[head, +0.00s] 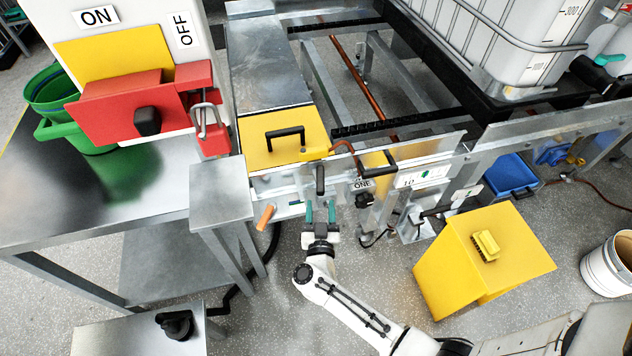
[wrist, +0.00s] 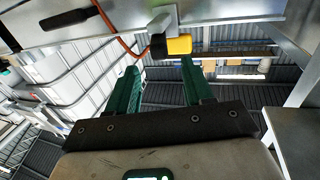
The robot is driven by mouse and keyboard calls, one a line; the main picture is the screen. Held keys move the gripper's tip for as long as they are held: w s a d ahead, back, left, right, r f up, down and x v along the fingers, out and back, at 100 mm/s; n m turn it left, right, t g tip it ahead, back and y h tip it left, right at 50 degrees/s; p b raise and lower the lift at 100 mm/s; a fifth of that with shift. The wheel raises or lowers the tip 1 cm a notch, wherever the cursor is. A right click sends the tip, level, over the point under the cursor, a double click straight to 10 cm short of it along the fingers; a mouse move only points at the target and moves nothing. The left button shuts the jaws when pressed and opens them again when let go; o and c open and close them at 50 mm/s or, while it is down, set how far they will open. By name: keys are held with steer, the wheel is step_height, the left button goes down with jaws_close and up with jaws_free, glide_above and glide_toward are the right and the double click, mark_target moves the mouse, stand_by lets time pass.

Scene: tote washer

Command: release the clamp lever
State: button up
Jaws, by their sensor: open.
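My gripper (head: 320,210) is open, its two teal fingers pointing at the metal frame. Nothing shows between them. A black upright handle (head: 320,180) stands on the frame just beyond the fingertips; I cannot tell if they touch. An orange grip (head: 265,217) sticks out left of my gripper. Which of these is the clamp lever is not clear. In the wrist view my gripper (wrist: 159,66) is also open and empty. A black-and-yellow piece (wrist: 170,45) on a metal bracket lies just past the fingertips, and a black bar (wrist: 68,19) is at upper left.
A yellow lid (head: 283,150) with a black handle lies behind the frame. A red lockout box (head: 140,105) with a padlock (head: 210,135) is at upper left. A grey stand (head: 222,190) is close left, a yellow box (head: 470,255) to the right. Floor between is clear.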

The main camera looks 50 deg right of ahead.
mark_target(320, 193)
steer(key=b+x, duration=0.1)
steer(key=x, duration=0.7)
steer(key=shift+w+d, duration=0.2)
steer(key=shift+d, duration=0.05)
steer(key=shift+c, duration=0.2)
jaws_close()
